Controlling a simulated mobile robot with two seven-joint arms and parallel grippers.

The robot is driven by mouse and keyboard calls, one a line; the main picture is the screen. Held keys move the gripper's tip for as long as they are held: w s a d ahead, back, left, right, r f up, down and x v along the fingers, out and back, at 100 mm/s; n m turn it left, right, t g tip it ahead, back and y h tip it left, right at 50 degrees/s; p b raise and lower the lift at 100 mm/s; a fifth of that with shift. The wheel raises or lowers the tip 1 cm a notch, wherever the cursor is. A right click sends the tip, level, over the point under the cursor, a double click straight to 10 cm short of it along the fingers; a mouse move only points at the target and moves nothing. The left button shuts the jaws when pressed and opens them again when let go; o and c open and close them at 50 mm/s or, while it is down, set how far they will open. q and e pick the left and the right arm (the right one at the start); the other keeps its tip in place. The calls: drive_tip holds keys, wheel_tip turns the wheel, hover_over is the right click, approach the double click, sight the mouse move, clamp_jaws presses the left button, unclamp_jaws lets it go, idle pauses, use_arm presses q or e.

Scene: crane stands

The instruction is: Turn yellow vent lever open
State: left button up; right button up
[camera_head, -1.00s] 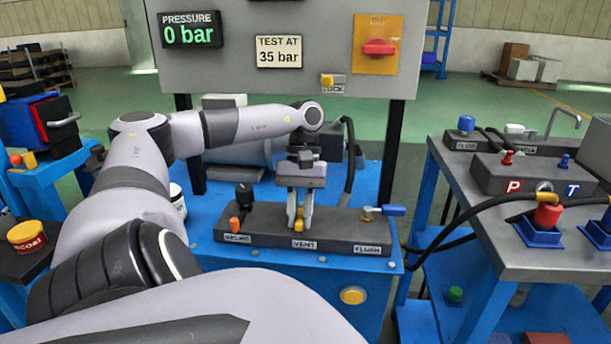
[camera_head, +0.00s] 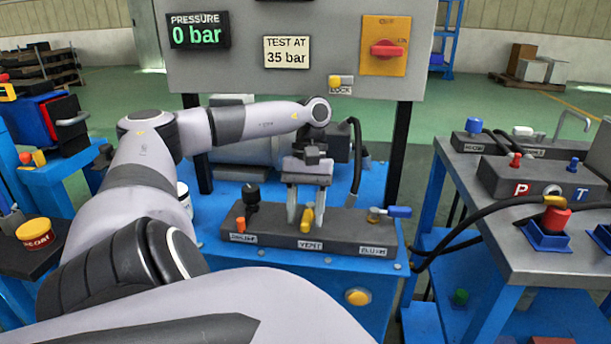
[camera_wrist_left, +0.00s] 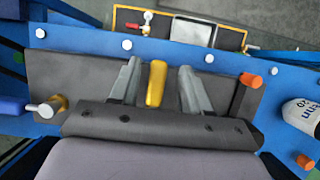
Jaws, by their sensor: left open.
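The yellow vent lever (camera_head: 307,218) stands on the dark valve block (camera_head: 345,232), above the VENT label. It also shows in the left wrist view (camera_wrist_left: 156,83). My left gripper (camera_head: 305,215) points down over the block with its two fingers apart, one on each side of the lever. In the left wrist view my left gripper (camera_wrist_left: 160,85) shows gaps between the lever and both fingers. My right gripper is not in view.
On the same block, an orange-tipped valve (camera_head: 240,224) is on the left and a blue-handled flush valve (camera_head: 398,211) on the right. The pressure panel (camera_head: 290,75) stands behind, reading 0 bar. A side bench (camera_head: 500,215) with hoses is at the right.

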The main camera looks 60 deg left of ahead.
use_arm(q)
wheel_tip(320, 180, up, 8)
drive_tip(key=p, duration=0.3)
wheel_tip(320, 180, up, 9)
drive_tip(key=p, duration=0.8)
hover_over(306, 219)
drive_tip(key=shift+a+r+p, duration=0.1)
drive_tip(key=shift+r+p, duration=0.8)
drive_tip(key=shift+r, duration=0.2)
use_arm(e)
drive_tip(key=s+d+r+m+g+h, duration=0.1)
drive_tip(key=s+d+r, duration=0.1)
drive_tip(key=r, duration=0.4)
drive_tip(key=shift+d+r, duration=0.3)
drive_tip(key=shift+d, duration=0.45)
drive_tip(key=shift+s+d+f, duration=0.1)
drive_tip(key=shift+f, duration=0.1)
use_arm(q)
drive_tip(key=shift+f, duration=0.1)
